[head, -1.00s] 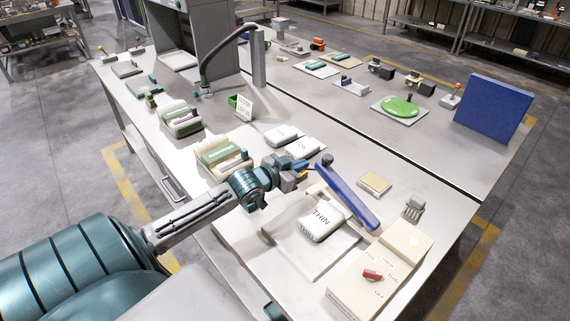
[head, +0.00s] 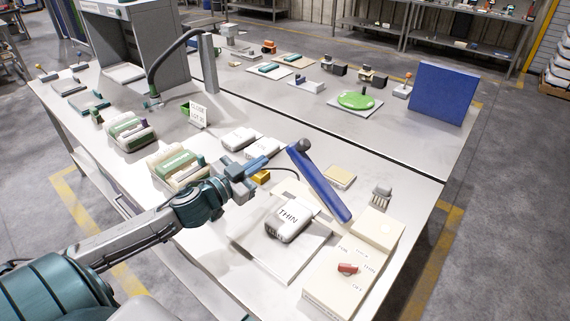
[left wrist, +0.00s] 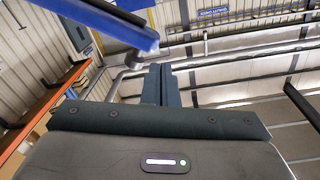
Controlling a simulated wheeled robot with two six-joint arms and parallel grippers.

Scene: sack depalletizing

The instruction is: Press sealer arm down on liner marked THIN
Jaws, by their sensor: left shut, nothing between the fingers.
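The white liner marked THIN (head: 290,219) lies on a pale flat plate (head: 272,262) near the bench's front. The blue sealer arm (head: 322,184) is raised and tilted above the liner's far right side, with a dark knob (head: 304,146) at its upper end. Its lower end is toward the cream control box (head: 335,288), which has a red switch (head: 348,268). My left gripper (head: 266,161) is shut and empty, just left of the arm's upper end. In the left wrist view the closed fingers (left wrist: 161,85) point up, with the blue arm (left wrist: 105,20) at upper left. My right gripper is out of view.
Two white packs (head: 250,142) lie behind my gripper, and green-and-cream packs (head: 175,165) stand to the left. A small yellow-topped pad (head: 340,176) and a grey piece (head: 381,196) lie to the right. A blue panel (head: 440,92) stands farther back.

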